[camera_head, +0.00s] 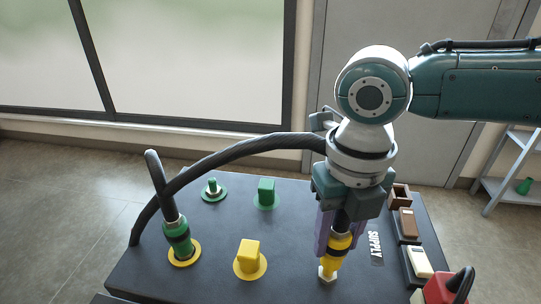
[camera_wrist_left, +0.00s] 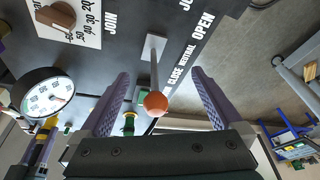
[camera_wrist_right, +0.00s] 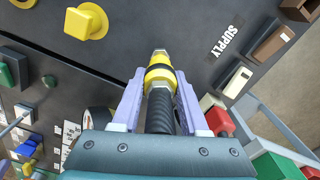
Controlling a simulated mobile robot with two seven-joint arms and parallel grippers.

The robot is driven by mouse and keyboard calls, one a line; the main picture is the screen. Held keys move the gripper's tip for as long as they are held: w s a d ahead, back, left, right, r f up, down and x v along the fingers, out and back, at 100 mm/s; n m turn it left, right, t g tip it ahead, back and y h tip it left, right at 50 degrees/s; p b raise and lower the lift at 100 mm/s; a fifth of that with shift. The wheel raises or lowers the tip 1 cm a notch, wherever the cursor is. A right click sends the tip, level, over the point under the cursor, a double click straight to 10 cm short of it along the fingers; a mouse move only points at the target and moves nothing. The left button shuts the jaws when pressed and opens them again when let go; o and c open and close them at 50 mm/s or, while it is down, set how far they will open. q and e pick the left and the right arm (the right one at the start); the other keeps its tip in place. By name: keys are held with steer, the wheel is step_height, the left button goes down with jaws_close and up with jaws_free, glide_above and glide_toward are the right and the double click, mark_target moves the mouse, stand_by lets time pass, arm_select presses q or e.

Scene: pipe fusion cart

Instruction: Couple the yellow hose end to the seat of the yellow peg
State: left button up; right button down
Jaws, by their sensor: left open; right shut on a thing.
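My right gripper (camera_head: 338,240) is shut on the yellow hose end (camera_head: 334,259), which points down above the cart's top. In the right wrist view the yellow hose end (camera_wrist_right: 160,72) and its black hose lie between the fingers. A green hose end (camera_head: 178,238) stands upright on a yellow disc (camera_head: 184,262) at the left, hiding any peg under it. A yellow square block (camera_head: 248,251) on another yellow disc lies between the two hose ends. My left gripper (camera_wrist_left: 160,76) is open, with an orange ball-tipped lever (camera_wrist_left: 155,104) between its fingers; contact is unclear.
A small green round peg (camera_head: 213,185) and a green square block (camera_head: 266,191) stand at the back of the cart top (camera_head: 140,284). The black hose (camera_head: 245,147) arches above the cart.

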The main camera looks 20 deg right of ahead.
steer(key=shift+f+b, duration=1.05)
steer(key=shift+f, duration=0.45)
steer(key=shift+c, duration=1.8)
jaws_free()
step_height(320, 180, up, 9)
steer(key=shift+r+p, duration=0.15)
steer(key=shift+p, duration=0.7)
steer(key=shift+r, duration=0.35)
